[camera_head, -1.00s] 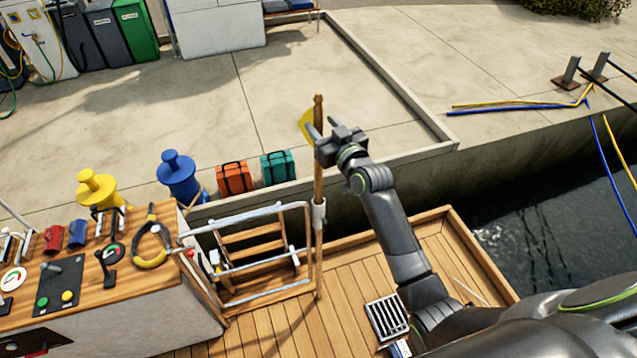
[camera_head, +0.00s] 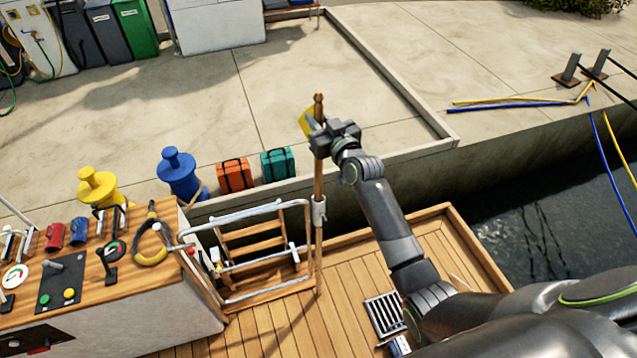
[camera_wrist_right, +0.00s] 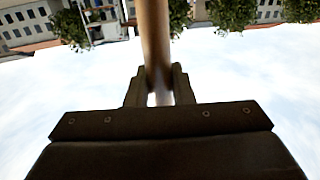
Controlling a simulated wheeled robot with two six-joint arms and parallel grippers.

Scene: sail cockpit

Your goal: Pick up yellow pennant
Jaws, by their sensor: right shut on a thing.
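The yellow pennant (camera_head: 306,121) is near the top of an upright wooden staff (camera_head: 318,184) at the boat's rail, partly hidden by my right gripper. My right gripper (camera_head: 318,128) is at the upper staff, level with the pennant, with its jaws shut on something. In the right wrist view the wooden staff (camera_wrist_right: 154,40) runs down between the two fingers (camera_wrist_right: 160,88). The pennant cannot be made out in that view. My left gripper is not in view.
A metal rail gate (camera_head: 250,212) stands left of the staff. Red (camera_head: 234,177) and teal (camera_head: 278,163) cases sit on the dock behind. A control console (camera_head: 110,285) is at left. The wooden deck (camera_head: 290,325) is clear near the staff.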

